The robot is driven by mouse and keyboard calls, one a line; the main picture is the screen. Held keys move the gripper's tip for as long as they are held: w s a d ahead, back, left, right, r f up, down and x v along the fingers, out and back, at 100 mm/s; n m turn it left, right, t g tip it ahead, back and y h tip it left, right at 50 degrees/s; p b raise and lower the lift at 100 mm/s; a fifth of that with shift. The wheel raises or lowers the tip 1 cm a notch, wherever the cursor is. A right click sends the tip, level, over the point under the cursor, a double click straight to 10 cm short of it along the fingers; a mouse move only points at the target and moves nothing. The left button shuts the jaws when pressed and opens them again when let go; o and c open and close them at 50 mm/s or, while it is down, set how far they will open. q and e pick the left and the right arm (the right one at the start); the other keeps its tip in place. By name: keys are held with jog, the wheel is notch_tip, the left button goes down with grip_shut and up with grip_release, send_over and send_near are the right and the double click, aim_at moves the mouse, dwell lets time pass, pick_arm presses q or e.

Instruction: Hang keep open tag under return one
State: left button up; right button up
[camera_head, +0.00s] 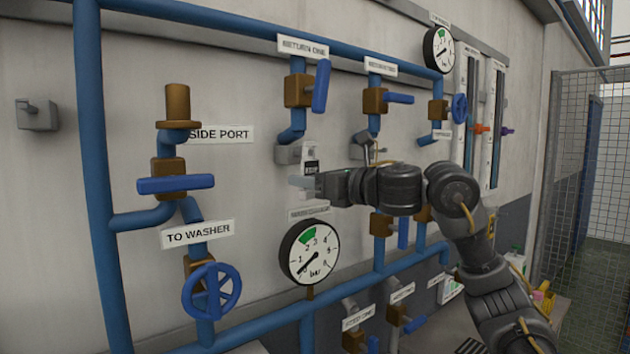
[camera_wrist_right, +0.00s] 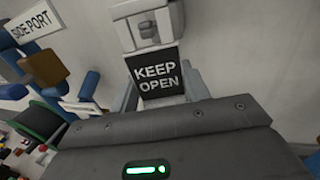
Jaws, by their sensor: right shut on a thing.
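The keep open tag, a small dark plate with white lettering, shows in the right wrist view (camera_wrist_right: 160,74) and edge-dim in the head view (camera_head: 311,169). My right gripper (camera_head: 302,184) is shut on the tag's lower part and holds it upright close to the wall. The RETURN ONE label (camera_head: 303,47) is above a pipe with a brown valve body (camera_head: 298,91) and a blue lever (camera_head: 321,87). Whether the tag touches the bracket is unclear. My left gripper is out of view.
A pressure gauge (camera_head: 309,251) is below my right gripper. The SIDE PORT valve lever (camera_head: 176,184) and a blue handwheel (camera_head: 212,291) are left.

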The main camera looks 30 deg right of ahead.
jog(key=shift+w+a+f, duration=0.15)
jog(key=shift+w+f, duration=0.05)
jog(key=shift+w, duration=0.65)
jog(key=shift+w+a+f, duration=0.1)
jog(key=shift+w+f, duration=0.1)
jog(key=shift+w, duration=0.6)
jog(key=o, duration=1)
jog(key=shift+s+d+f+b, duration=0.1)
jog(key=shift+s+b, duration=0.15)
jog(key=shift+b, duration=0.1)
jog(key=b+v, duration=0.4)
jog(key=v, duration=0.6)
jog(key=shift+s+b, duration=0.15)
jog(key=shift+b, duration=0.2)
